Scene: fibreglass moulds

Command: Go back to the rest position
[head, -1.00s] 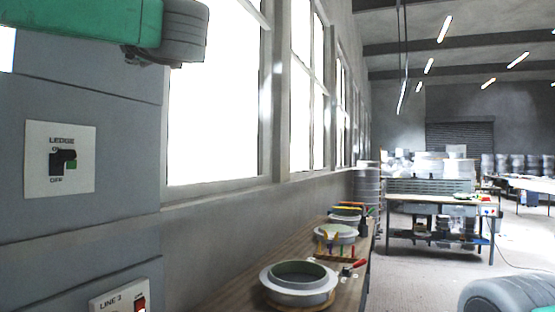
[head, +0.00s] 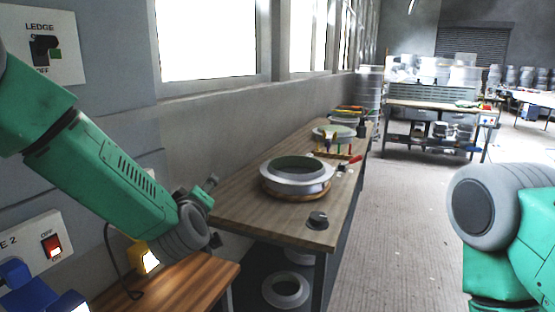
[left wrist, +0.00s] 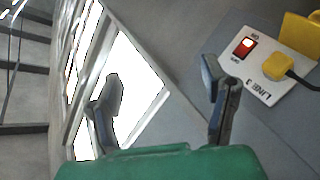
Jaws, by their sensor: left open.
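My left arm comes in from the left in the head view. Its gripper (head: 211,205) is partly hidden behind the grey wrist joint, in front of the wall and near the workbench's left edge. In the left wrist view the two fingers of my left gripper (left wrist: 162,82) stand wide apart with nothing between them. Beyond them are the bright window and the grey panel. My right arm shows at the right edge of the head view, but its gripper is out of view.
A LEDGE switch (head: 45,50) is on the wall panel at the upper left. A LINE 3 switch plate (left wrist: 262,62) with a yellow plug is near the left fingers. A wooden bench (head: 235,205) bears round moulds (head: 297,174). A small wooden table (head: 185,285) stands below.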

